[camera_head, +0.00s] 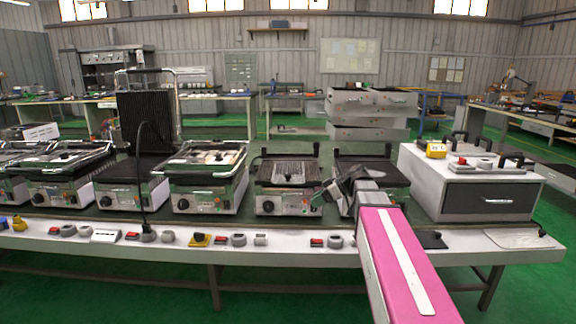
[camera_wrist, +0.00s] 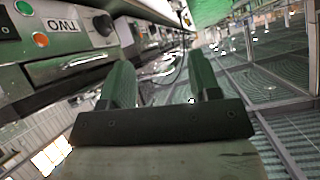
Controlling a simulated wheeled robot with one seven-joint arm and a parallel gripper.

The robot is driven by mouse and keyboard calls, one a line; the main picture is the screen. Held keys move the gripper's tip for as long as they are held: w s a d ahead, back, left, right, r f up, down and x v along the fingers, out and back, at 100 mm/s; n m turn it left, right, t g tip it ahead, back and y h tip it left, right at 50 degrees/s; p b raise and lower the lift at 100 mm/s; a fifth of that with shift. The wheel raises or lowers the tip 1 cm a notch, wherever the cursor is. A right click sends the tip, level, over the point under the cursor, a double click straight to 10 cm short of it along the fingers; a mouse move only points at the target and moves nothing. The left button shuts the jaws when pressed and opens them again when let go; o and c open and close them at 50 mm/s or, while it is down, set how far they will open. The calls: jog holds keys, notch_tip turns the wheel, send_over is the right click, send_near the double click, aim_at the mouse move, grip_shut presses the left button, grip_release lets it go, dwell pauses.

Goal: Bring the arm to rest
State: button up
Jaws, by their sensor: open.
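My arm, with a pink link, reaches from the lower right over the workbench (camera_head: 285,250) in the head view. My gripper (camera_head: 343,190) is at its far end, in front of the grill at the right end of the row. In the wrist view my gripper (camera_wrist: 161,78) shows two dark fingers held apart with nothing between them. A grill's front panel (camera_wrist: 68,62) with green and orange buttons shows at the left there, beside the fingers. In the head view my arm hides much of the right grill's (camera_head: 375,168) front.
Several contact grills line the bench, one with its lid raised (camera_head: 148,110). A grey-white box with handles (camera_head: 475,190) stands right of my arm. Small switches and knobs, including a yellow one (camera_head: 200,240), lie along the front edge. A thin black upright (camera_head: 141,180) rises from the bench.

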jog(key=s+d+f+m+h, duration=0.3)
jog(key=s+f+m+h, duration=0.2)
jog(key=f, duration=0.7)
jog(key=s+d+f+m+h, duration=0.4)
jog(key=s+f+m+h, duration=0.1)
jog(key=s+f+m, duration=0.4)
notch_tip(320, 180, down, 4)
jog(key=shift+s+d+r+g+h, duration=0.1)
jog(key=shift+s+d+g+h, duration=0.25)
jog(key=shift+s, duration=0.6)
jog(key=shift+a, duration=0.1)
